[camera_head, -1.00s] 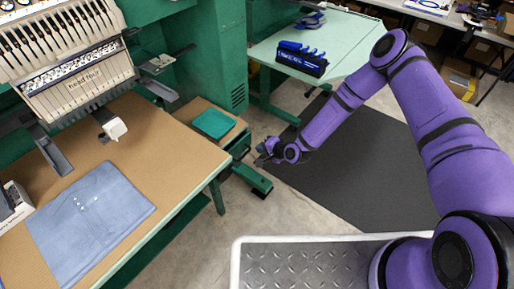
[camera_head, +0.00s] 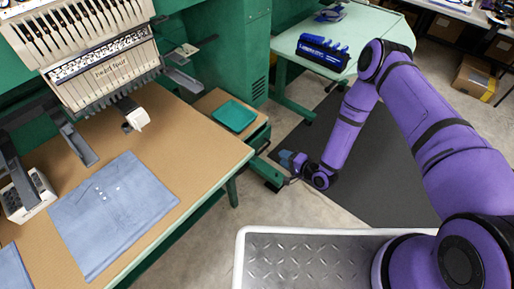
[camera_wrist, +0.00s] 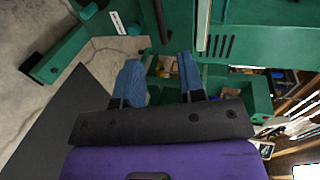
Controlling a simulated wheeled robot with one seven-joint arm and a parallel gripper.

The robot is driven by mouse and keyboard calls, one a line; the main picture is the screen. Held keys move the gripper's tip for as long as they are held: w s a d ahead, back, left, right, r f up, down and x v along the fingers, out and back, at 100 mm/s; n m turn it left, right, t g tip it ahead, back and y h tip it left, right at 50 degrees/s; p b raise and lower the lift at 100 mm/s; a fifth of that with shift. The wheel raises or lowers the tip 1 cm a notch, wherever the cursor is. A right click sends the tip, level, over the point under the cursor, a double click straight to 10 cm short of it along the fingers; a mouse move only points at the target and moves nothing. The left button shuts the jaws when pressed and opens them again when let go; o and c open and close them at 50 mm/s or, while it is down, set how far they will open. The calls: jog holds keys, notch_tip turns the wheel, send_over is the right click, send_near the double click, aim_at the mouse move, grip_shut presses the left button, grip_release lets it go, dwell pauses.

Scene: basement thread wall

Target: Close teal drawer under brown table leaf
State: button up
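The teal drawer (camera_wrist: 262,95) shows in the wrist view, pulled out, with small items visible inside it. In the head view it is beneath the brown table leaf (camera_head: 208,104), its green side partly visible at the leaf's right. A teal tray (camera_head: 234,116) lies on the leaf. My gripper (camera_head: 290,160) is just right of the drawer area in the head view. In the wrist view its two blue fingers (camera_wrist: 160,78) are spread with nothing held between them. The fingers overlap part of the drawer there; whether they touch it I cannot tell.
A green beam foot (camera_head: 268,174) sticks out low beside my gripper. A large brown table (camera_head: 140,230) with folded blue cloth stands left, under an embroidery machine. A pale green table (camera_head: 375,40) stands behind. Dark mat and bare floor lie around my arm.

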aim_at(263, 149)
jog(key=shift+y, duration=0.3)
jog(key=x, duration=1.1)
jog(key=shift+s+a+f, duration=0.15)
jog(key=shift+s+a, duration=0.05)
jog(key=shift+s, duration=0.05)
jog(key=shift+c, duration=0.4)
grip_shut()
